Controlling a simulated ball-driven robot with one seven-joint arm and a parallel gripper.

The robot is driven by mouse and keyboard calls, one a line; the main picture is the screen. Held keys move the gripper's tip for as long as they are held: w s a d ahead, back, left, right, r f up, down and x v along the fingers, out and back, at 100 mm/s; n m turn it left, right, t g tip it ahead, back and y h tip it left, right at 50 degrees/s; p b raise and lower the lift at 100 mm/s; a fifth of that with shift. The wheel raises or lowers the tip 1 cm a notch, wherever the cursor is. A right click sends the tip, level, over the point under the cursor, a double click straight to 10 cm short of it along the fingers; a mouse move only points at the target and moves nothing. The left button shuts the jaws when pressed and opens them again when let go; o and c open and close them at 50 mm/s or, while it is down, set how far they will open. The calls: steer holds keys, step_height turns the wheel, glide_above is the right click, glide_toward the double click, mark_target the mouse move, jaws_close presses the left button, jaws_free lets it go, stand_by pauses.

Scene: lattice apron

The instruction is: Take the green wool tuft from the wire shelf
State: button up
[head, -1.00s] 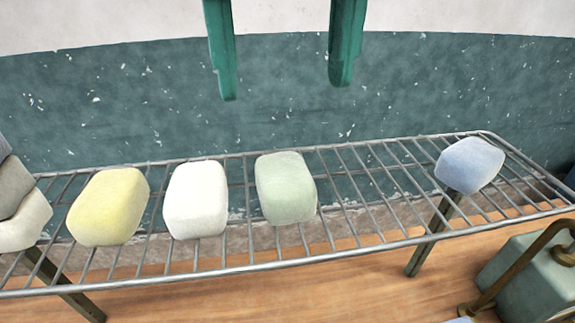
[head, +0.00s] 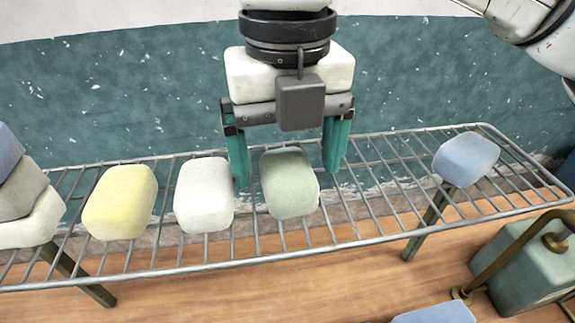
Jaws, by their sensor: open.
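The green wool tuft (head: 290,183) is a pale green rounded block on the wire shelf (head: 370,240), right of the white one. My gripper (head: 288,172) is open, with its green fingers pointing down. The left finger is in the gap between the white and green tufts, and the right finger is just right of the green tuft, near its back edge. The lower part of the left finger is partly hidden. I cannot tell whether either finger touches the tuft.
A white tuft (head: 204,195) sits close on the left, then a yellow tuft (head: 120,202). A stack of blocks (head: 22,190) stands at the far left. A blue tuft (head: 466,159) is at the right. The shelf between green and blue is clear. A green box with a brass handle (head: 520,275) stands lower right.

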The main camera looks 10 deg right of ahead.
steer(key=shift+f, duration=0.65)
steer(key=shift+c, duration=0.5)
steer(key=c, duration=1)
steer(key=shift+c, duration=0.2)
steer(key=shift+r, duration=0.2)
